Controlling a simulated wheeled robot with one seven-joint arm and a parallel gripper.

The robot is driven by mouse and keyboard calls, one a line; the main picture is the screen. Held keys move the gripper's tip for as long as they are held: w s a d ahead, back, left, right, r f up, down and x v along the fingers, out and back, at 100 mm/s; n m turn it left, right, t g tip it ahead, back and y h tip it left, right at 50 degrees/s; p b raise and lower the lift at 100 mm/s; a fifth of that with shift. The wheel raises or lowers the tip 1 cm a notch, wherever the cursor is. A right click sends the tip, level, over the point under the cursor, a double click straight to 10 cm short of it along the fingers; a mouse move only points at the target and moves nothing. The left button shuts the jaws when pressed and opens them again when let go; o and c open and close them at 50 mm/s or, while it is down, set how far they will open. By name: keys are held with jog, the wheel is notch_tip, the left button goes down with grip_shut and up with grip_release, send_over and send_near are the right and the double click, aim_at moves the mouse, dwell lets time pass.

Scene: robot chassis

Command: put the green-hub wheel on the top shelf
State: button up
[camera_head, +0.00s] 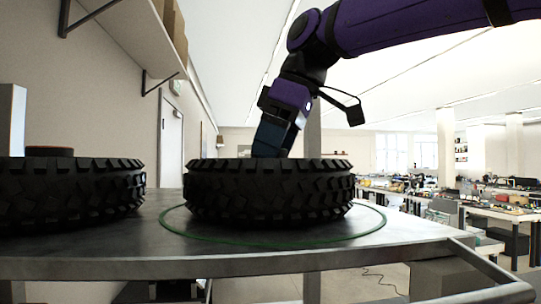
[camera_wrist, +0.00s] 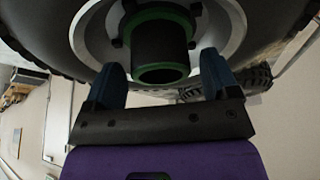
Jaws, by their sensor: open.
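A black knobby wheel (camera_head: 270,195) lies flat inside a green ring outline (camera_head: 372,232) on a grey metal top (camera_head: 150,245). In the wrist view its grey rim and a green-edged hub (camera_wrist: 163,75) with a dark centre post show, so this is the green-hub wheel. My gripper (camera_head: 268,152) points down over the wheel's middle, its tips partly hidden behind the tyre's upper edge. In the wrist view the two blue fingers (camera_wrist: 162,80) stand apart, one on each side of the hub; I cannot tell whether they touch it.
A second black wheel (camera_head: 70,195) lies to the left on the same top, its hub mostly hidden. A wall shelf (camera_head: 130,35) with boxes hangs at upper left. A metal post (camera_head: 312,130) stands behind the wheel. Cluttered workbenches (camera_head: 490,200) fill the room at right.

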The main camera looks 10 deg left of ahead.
jog(key=v, duration=1)
jog(key=shift+r, duration=0.2)
dwell(1.1)
